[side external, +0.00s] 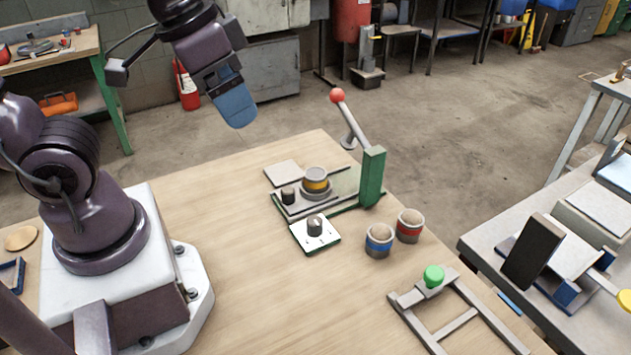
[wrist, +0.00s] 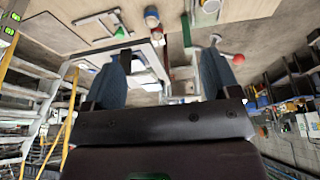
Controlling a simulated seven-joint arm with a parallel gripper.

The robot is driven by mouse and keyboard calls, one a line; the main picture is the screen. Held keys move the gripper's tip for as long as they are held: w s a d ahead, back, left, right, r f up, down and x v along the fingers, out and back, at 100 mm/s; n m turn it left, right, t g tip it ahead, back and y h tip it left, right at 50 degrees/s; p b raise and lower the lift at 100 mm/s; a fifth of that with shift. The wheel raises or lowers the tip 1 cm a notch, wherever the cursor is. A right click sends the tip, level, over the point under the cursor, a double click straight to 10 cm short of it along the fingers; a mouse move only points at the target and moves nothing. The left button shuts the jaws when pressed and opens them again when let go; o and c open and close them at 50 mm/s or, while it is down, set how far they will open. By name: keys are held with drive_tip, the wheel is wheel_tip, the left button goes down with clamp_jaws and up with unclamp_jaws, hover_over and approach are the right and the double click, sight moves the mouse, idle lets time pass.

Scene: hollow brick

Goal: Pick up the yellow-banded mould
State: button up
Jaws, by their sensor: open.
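The yellow-banded mould (side external: 316,182) is a small grey cup with a yellow band. It stands upright on the green-and-grey press fixture (side external: 345,187), beside the fixture's green post. My gripper (side external: 236,108) is high above the table, up and left of the mould in the side view, and apart from it. In the wrist view, the two blue fingers of my gripper (wrist: 163,58) are spread with nothing held between them. I cannot make out the yellow band in the wrist view.
A blue-banded mould (side external: 380,241) and a red-banded mould (side external: 409,226) stand right of the fixture. A lever with a red ball (side external: 337,96) rises behind the mould. A dial box (side external: 314,234) sits in front. A grey frame with a green knob (side external: 434,275) lies at the front right.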

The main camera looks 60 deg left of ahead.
drive_tip(key=w+f+n+g, duration=0.2)
drive_tip(key=w+f+g, duration=0.1)
drive_tip(key=w+f, duration=0.3)
drive_tip(key=n+t+y, duration=0.1)
drive_tip(key=n+y, duration=0.4)
drive_tip(key=n, duration=0.6)
approach(316, 172)
drive_tip(key=x, duration=0.5)
drive_tip(key=shift+s+f, duration=0.1)
drive_tip(key=shift+s, duration=0.25)
drive_tip(key=shift+w+x, duration=0.15)
drive_tip(key=shift+x, duration=1.15)
drive_tip(key=shift+w+x, duration=0.15)
drive_tip(key=shift+x, duration=1.1)
drive_tip(key=c, duration=1.3)
drive_tip(key=shift+o, duration=0.2)
